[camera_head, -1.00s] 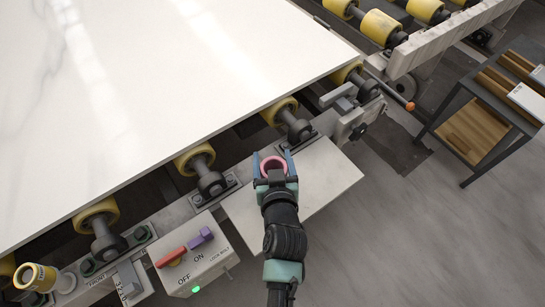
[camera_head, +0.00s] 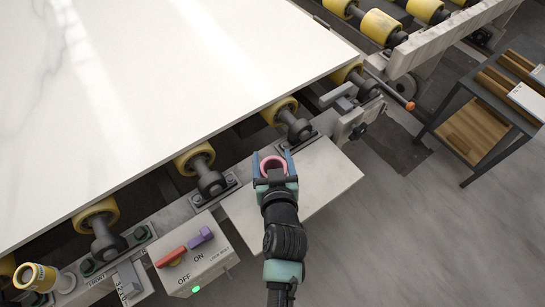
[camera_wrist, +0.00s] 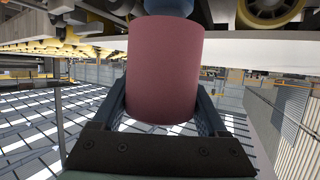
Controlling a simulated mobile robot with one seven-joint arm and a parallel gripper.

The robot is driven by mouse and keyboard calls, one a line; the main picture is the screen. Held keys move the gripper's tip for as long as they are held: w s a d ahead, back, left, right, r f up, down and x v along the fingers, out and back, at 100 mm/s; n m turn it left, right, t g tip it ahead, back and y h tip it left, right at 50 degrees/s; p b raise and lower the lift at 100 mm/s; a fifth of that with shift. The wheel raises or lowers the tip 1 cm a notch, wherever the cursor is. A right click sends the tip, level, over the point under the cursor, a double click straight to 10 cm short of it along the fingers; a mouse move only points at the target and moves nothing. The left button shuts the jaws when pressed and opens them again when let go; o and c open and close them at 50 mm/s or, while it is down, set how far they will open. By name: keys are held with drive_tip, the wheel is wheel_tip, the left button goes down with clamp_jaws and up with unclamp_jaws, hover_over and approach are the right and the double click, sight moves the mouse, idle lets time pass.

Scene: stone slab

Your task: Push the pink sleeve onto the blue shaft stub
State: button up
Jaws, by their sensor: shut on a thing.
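The pink sleeve (camera_head: 270,163) is held between the two blue fingers of my gripper (camera_head: 271,157), at the near edge of the roller frame. In the wrist view the sleeve (camera_wrist: 165,70) is a wide upright cylinder with a finger on each side. A blue round part, which looks like the shaft stub (camera_wrist: 168,6), shows at the top edge just beyond the sleeve's far end. Whether the two touch or overlap I cannot tell. In the head view I cannot make out the stub.
A white slab (camera_head: 140,80) lies on yellow rollers (camera_head: 280,110). A pale plate (camera_head: 315,180) lies beside my gripper. A switch box (camera_head: 200,262) with red and purple levers stands left of it. A shelf cart (camera_head: 478,130) is at right; the floor between is clear.

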drive_tip(key=shift+f+b, duration=3.3)
drive_tip(key=shift+f, duration=0.25)
drive_tip(key=o, duration=1.4)
drive_tip(key=shift+c, duration=0.2)
drive_tip(key=shift+s, duration=0.1)
drive_tip(key=v, duration=1.2)
drive_tip(key=shift+s+r, duration=0.2)
drive_tip(key=shift+s, duration=0.15)
